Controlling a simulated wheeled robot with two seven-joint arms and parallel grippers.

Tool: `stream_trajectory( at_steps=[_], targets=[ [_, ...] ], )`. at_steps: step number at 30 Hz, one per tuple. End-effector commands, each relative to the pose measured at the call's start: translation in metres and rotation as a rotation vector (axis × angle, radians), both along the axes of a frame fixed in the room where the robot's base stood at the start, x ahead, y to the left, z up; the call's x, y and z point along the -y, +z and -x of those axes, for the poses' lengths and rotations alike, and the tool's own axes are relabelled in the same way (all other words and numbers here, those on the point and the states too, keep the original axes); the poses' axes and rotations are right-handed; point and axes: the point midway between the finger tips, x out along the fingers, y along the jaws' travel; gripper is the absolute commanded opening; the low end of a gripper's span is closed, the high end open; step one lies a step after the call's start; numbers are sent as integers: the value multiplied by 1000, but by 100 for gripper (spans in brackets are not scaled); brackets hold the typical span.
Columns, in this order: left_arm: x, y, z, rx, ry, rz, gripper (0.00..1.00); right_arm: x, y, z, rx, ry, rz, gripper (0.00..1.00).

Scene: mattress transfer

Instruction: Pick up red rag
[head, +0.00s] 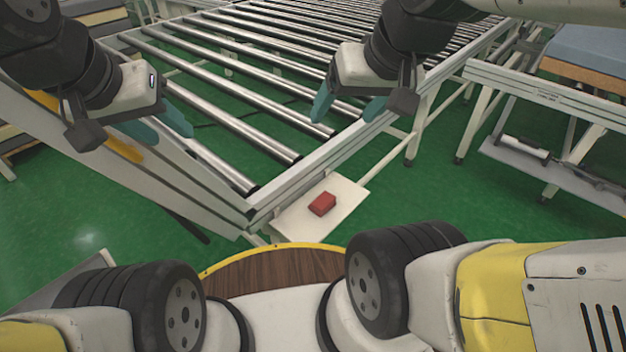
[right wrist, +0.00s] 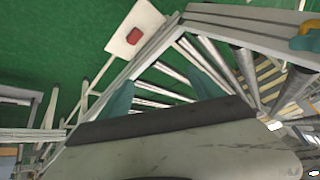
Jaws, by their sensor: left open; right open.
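The red rag (head: 322,204) is a small folded red block lying on a white shelf plate (head: 340,197) at the near corner of the roller conveyor. It also shows on the plate in the right wrist view (right wrist: 134,36). My left gripper (head: 160,128) is open and empty above the conveyor's left side rail, up and left of the rag. My right gripper (head: 347,109) is open and empty above the conveyor's rollers and right rail, beyond the rag. Its teal fingers are spread apart in the right wrist view (right wrist: 163,92). Neither gripper touches the rag.
The roller conveyor (head: 225,101) with metal rollers fills the upper middle, its rails meeting behind the plate. A metal frame table (head: 545,98) stands at the right, with a blue-topped mattress stack (head: 590,50) behind. Green floor is clear right of the plate.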

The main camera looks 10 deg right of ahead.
Motion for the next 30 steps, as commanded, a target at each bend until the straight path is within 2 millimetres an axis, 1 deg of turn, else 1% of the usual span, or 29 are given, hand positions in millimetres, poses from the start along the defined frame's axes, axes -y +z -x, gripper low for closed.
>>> stream_trajectory(
  at_steps=[1,4,5,8,11,12,14,15,17,18,20,21,23,24,26,27,29,30],
  targets=[
    [0,0,0,0,0,0,43,0,0,0,0,0,0,78],
    [0,0,0,0,0,0,43,1,-1,-3,-5,1,6,97],
    [0,0,0,0,0,0,43,1,-2,-5,-10,2,12,100],
    [0,0,0,0,0,0,43,6,-7,-21,-37,10,51,100],
    [0,0,0,0,0,0,43,13,-19,-48,-81,32,114,100],
    [0,0,0,0,0,0,43,16,-26,-60,-102,45,141,100],
    [0,0,0,0,0,0,43,21,-37,-79,-132,65,181,100],
    [0,0,0,0,0,0,43,24,-46,-92,-149,81,206,100],
    [0,0,0,0,0,0,43,27,-60,-111,-179,108,242,100],
    [0,0,0,0,0,0,43,30,-71,-123,-197,126,262,100],
    [0,0,0,0,0,0,43,33,-89,-140,-225,156,291,100],
    [0,0,0,0,0,0,43,35,-102,-151,-243,178,308,100],
    [0,0,0,0,0,0,43,37,-123,-167,-271,214,331,100],
    [0,0,0,0,0,0,43,38,-139,-177,-288,237,344,100],
    [0,0,0,0,0,0,43,40,-163,-191,-312,273,360,100],
    [0,0,0,0,0,0,43,40,-180,-199,-330,299,368,100],
    [0,0,0,0,0,0,43,41,-208,-210,-353,337,378,100],
    [0,0,0,0,0,0,43,41,-227,-217,-370,364,383,100]
  ],
)
